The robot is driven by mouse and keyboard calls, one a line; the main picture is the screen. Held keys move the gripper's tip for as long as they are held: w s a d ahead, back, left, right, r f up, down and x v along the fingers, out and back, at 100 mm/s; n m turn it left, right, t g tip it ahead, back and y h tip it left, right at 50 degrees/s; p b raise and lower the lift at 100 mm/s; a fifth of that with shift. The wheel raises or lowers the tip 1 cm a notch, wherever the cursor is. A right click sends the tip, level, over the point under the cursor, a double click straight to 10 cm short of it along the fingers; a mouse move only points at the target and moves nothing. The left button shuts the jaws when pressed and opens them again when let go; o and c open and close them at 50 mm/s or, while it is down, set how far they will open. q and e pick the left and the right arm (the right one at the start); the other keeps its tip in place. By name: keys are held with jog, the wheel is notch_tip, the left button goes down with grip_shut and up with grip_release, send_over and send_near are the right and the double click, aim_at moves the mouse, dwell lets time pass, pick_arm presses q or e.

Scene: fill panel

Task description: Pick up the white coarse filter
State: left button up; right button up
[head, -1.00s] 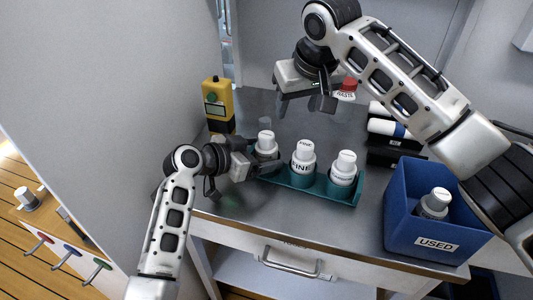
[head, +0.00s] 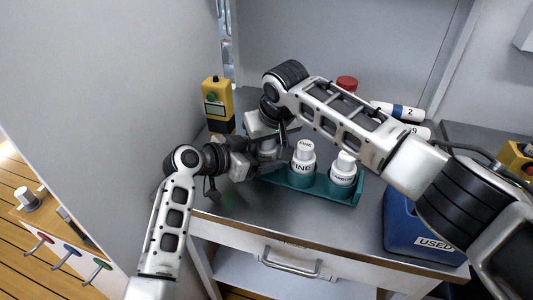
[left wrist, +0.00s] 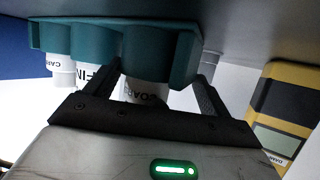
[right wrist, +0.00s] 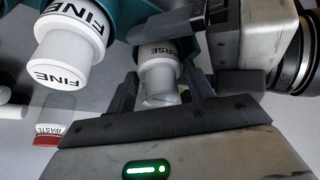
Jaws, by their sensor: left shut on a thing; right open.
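The white coarse filter stands in the end cup of the teal rack (head: 312,190). My own grippers mostly hide it in the head view. Its lettered body shows in the left wrist view (left wrist: 146,92), and its white cap shows in the right wrist view (right wrist: 158,72).
The FINE filter (head: 303,157) and another white filter (head: 343,168) stand in the rack's other cups. A yellow device (head: 217,100) is at the back left. A blue USED bin (head: 405,222) is at the right, partly behind my right arm. A red-capped waste container (head: 347,83) stands behind.

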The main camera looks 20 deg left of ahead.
jog(key=shift+w+a+f, duration=0.15)
jog(key=shift+w+f, duration=0.05)
jog(key=shift+f, duration=0.3)
jog(key=c, duration=0.7)
jog(key=shift+o, duration=0.2)
jog(key=shift+r, duration=0.15)
notch_tip(320, 180, up, 10)
jog(key=shift+f, duration=0.1)
pick_arm(q)
jog(key=o, duration=1)
jog(key=shift+c, duration=0.2)
